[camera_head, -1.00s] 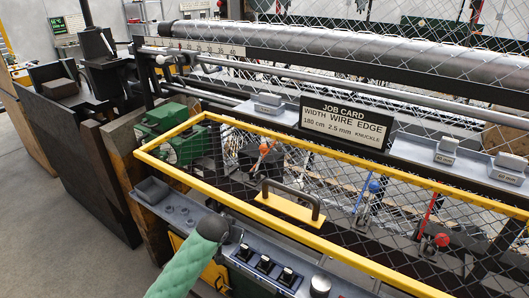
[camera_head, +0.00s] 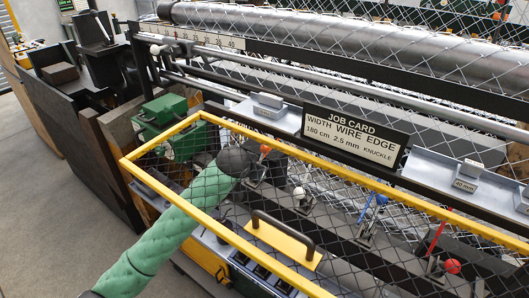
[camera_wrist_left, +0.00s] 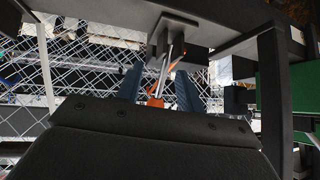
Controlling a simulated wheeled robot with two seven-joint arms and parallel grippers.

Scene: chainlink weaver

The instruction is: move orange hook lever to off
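The orange hook lever shows in the head view as an orange knob (camera_head: 265,149) behind the wire mesh, just right of my left wrist. In the left wrist view the orange lever (camera_wrist_left: 156,101) and its metal rod stand between the two blue-grey fingers of my left gripper (camera_wrist_left: 158,88). The fingers are apart, one on each side of the lever; I cannot tell whether either touches it. In the head view my dark left wrist hides the fingers, and mesh lines cross in front of my arm. My right gripper is not in view.
A yellow-framed mesh guard (camera_head: 222,233) with a dark handle (camera_head: 283,231) covers the lever area. White (camera_head: 299,192), blue (camera_head: 381,199) and red (camera_head: 452,267) levers stand to the right. A green machine part (camera_head: 165,130) is close on the left. A job card (camera_head: 355,136) stands above.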

